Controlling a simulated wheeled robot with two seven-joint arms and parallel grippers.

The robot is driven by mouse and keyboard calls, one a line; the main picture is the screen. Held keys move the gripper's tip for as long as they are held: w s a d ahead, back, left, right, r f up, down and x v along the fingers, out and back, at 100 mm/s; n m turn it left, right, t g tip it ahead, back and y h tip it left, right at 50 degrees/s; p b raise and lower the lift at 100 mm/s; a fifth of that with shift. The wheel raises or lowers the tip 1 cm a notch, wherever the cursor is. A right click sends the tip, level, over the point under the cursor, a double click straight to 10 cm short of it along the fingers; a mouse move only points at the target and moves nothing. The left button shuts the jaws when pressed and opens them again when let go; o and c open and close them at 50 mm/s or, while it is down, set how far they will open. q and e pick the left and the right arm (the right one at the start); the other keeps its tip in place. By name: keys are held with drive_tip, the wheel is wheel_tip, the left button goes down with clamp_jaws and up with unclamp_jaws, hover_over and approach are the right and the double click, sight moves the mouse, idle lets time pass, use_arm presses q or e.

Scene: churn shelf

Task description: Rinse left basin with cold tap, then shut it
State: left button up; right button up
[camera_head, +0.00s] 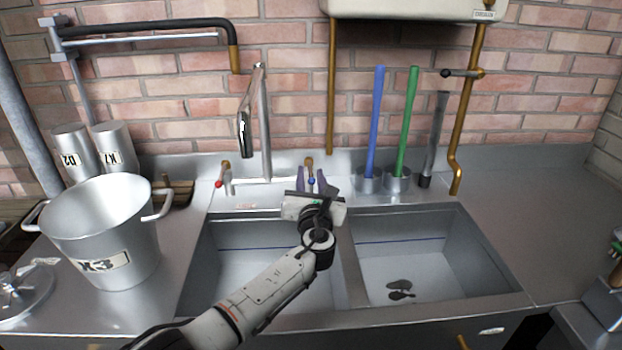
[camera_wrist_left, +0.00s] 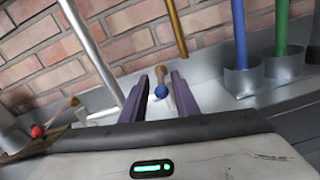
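The cold tap lever, brass with a blue knob (camera_head: 311,181), stands at the back of the sink, right of the steel spout (camera_head: 244,128). It also shows in the left wrist view (camera_wrist_left: 160,91). My left gripper (camera_head: 312,180) is open, its purple fingers (camera_wrist_left: 160,98) on either side of the blue knob with gaps showing. The red-knobbed tap (camera_head: 220,182) is left of the spout. The left basin (camera_head: 240,270) is partly hidden by my left arm. No water stream shows from the spout. My right gripper is not in view.
A big steel pot marked K3 (camera_head: 100,235) stands left of the sink. Blue (camera_head: 376,120) and green (camera_head: 407,120) handles stand in steel holders at the back. The right counter (camera_head: 535,215) is mostly clear.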

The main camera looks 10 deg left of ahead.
use_arm(q)
drive_tip(key=shift+s, duration=0.15)
drive_tip(key=shift+s+d, duration=0.1)
drive_tip(key=shift+s, duration=0.2)
drive_tip(key=p+v, duration=0.2)
drive_tip(key=v, duration=0.7)
drive_tip(key=shift+s, duration=0.25)
